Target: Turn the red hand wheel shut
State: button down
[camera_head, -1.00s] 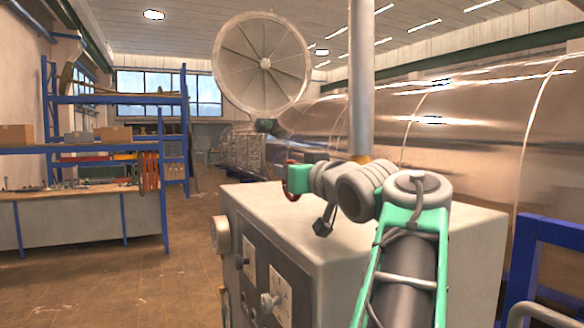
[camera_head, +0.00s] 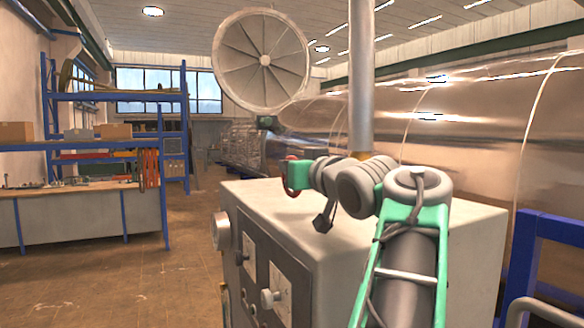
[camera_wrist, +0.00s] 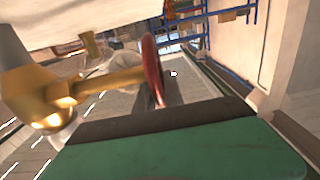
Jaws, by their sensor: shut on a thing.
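The red hand wheel (camera_wrist: 153,68) shows nearly edge-on in the wrist view. It sits on the end of a brass stem that comes out of a brass valve body (camera_wrist: 38,98) at the left. My gripper (camera_wrist: 160,104) is shut on the wheel's rim; its green finger with a dark pad fills the bottom of the wrist view, and the wheel's lower part goes behind the pad. The valve body is hidden there by my arm.
A pale cabinet (camera_head: 262,200) with knobs on its front stands under my arm. A vertical metal pipe (camera_head: 361,80) rises behind my wrist. The large shiny chamber (camera_head: 470,125) runs along the right. Blue shelving (camera_head: 163,190) is at the left, with open floor between.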

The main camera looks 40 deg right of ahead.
jog(key=b, duration=0.2)
jog(key=shift+s+f+t+b, duration=0.1)
jog(key=shift+f+t+b, duration=0.2)
jog(key=shift+f, duration=0.1)
jog(key=shift+r+t+b, duration=0.25)
jog(key=shift+t+b, duration=0.05)
jog(key=shift+b, duration=0.45)
jog(key=shift+r, duration=0.2)
jog(key=c, duration=1.4)
grip_release()
jog(key=shift+c, duration=0.2)
jog(key=shift+s, duration=0.15)
